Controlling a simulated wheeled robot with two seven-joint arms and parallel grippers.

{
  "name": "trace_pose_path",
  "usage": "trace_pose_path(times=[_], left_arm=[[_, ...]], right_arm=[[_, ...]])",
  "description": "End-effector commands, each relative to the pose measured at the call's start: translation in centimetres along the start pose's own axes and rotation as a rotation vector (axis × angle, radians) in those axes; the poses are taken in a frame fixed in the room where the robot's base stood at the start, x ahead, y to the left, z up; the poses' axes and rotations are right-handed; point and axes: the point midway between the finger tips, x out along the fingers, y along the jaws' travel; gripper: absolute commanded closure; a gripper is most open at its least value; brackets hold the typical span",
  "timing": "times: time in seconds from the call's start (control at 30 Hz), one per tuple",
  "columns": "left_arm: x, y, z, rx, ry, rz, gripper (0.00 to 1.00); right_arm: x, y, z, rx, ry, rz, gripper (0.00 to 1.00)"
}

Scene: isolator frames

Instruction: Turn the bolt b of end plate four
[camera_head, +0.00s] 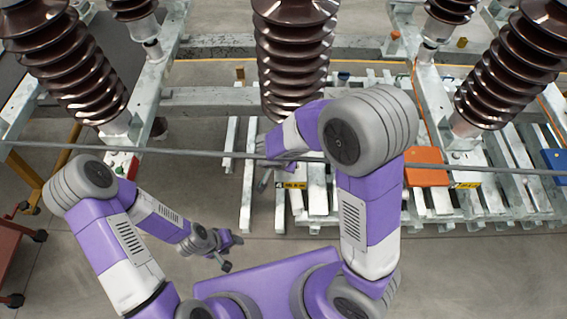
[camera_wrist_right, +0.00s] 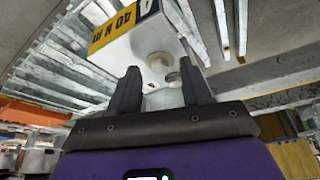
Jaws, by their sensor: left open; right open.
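A pale metal end plate (camera_wrist_right: 130,48) with a yellow and black label (camera_wrist_right: 115,30) fills the upper middle of the right wrist view. A round, pale bolt-like part (camera_wrist_right: 160,61) sits on its face, between the fingertips of my right gripper (camera_wrist_right: 158,68). The dark fingers are apart and hold nothing that I can see. A small label reading 4 (camera_head: 292,185) shows beside the right gripper (camera_head: 265,183) in the head view. The right arm partly covers that area. Which bolt is b cannot be told. My left gripper (camera_head: 224,254) is open and empty above the floor, away from the plates.
Brown ribbed insulators (camera_head: 292,60) stand on the frame behind. A long grey bar (camera_head: 215,153) crosses the view. An orange block (camera_head: 426,167) and a blue block (camera_head: 556,160) sit on the slatted frame at right. A red cart (camera_head: 12,240) stands at far left.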

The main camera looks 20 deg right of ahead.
Motion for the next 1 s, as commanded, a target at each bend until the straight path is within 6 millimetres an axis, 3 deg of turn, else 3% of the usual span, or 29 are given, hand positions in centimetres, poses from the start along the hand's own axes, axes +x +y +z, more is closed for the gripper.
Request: trace_pose_path(times=[0.27,0.6,1.0], left_arm=[[0.0,0.0,0.0,0.0,0.0,0.0,0.47],[0.0,0.0,0.0,0.0,0.0,0.0,0.47],[1.1,-0.4,-0.1,0.0,0.001,0.0,0.47]], right_arm=[[0.2,0.0,-0.1,0.0,0.0,-0.001,0.52],[0.2,0.0,0.0,0.0,0.0,0.0,1.0],[0.3,0.1,0.0,-0.057,0.0,-0.027,1.0]])
